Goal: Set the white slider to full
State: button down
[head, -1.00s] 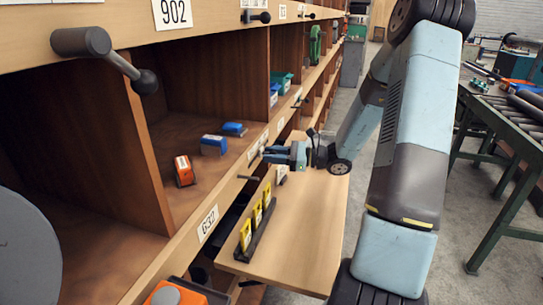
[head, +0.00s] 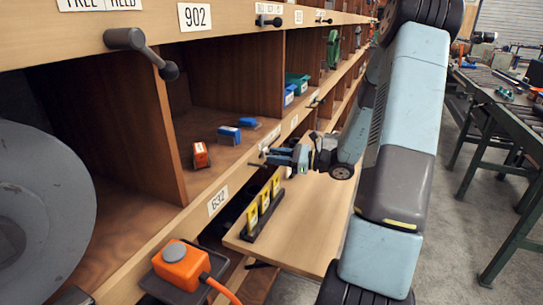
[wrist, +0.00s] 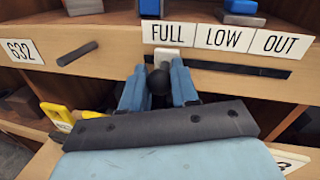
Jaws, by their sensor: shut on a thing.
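In the wrist view the white slider (wrist: 168,56) shows as a small white block in a dark slot in the wooden shelf edge. It stands at the slot's left end, under the FULL label (wrist: 168,33). My gripper (wrist: 158,83) is shut on it, with a blue-grey finger on each side. A black ball shows between the fingers, and they hide the slider's lower part. In the head view my gripper (head: 272,157) reaches the shelf edge from the right, and the slider is too small to make out.
The LOW label (wrist: 224,38) and OUT label (wrist: 281,44) stand to the right, above bare slot. A second dark bar (wrist: 77,53) lies left. Yellow blocks (head: 265,202) stand on a board (head: 300,220) below my gripper. An orange box (head: 178,263) with a grey knob is nearer.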

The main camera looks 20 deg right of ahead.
jog(key=shift+s+a+f, duration=0.1)
jog(key=shift+a, duration=0.15)
jog(key=c, duration=1.2)
grip_release()
jog(key=shift+a, duration=0.15)
jog(key=o, duration=0.3)
jog(key=shift+d, duration=0.2)
jog(key=shift+s+d, duration=0.1)
jog(key=shift+d, duration=0.1)
jog(key=v, duration=1.3)
jog(key=shift+s, duration=0.15)
